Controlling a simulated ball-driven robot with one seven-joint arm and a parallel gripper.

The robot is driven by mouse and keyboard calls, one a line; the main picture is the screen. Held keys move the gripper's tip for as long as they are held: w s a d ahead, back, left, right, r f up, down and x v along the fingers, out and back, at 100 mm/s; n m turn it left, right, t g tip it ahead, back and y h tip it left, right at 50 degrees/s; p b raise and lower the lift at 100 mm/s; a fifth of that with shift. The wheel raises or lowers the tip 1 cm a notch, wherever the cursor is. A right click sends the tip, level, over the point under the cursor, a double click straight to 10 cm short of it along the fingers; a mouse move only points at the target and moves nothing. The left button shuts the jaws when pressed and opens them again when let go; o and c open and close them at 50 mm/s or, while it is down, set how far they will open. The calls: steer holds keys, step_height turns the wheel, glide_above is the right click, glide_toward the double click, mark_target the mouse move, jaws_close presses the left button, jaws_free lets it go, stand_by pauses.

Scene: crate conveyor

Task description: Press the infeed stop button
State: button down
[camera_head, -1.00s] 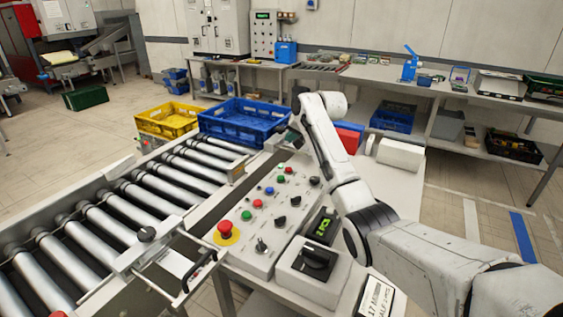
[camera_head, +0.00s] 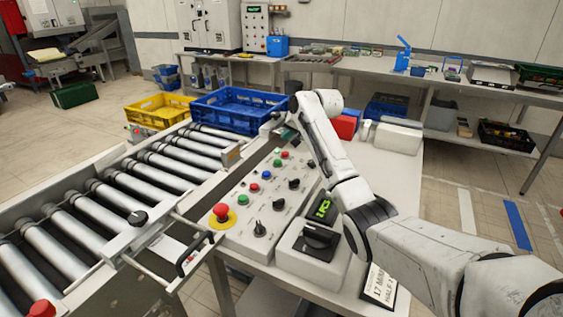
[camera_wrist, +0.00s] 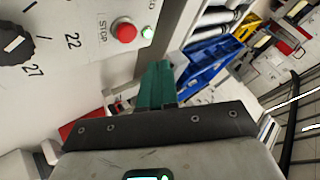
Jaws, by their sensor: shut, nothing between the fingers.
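In the head view my gripper (camera_head: 288,134) hangs over the far end of the panel, partly hidden by my arm. Red buttons (camera_head: 285,155) and (camera_head: 254,188) show on the panel there, with green buttons and a blue one.
A large red mushroom button (camera_head: 221,211) on a yellow base stands at the panel's near left. Black knobs (camera_head: 294,184) line the panel's right side. The roller conveyor (camera_head: 120,190) runs on the left, with a blue crate (camera_head: 240,115) and a yellow crate (camera_head: 155,115) behind.

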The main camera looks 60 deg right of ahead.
mark_target(288, 154)
steer(key=shift+w+a+f, duration=0.1)
steer(key=shift+f, duration=1.5)
steer(key=shift+f, duration=0.15)
stand_by(0.7)
steer(key=shift+f, duration=0.25)
steer(key=shift+f, duration=0.55)
stand_by(0.8)
steer(key=shift+r, duration=0.1)
steer(key=shift+r+p, duration=0.8)
steer(key=shift+p, duration=0.1)
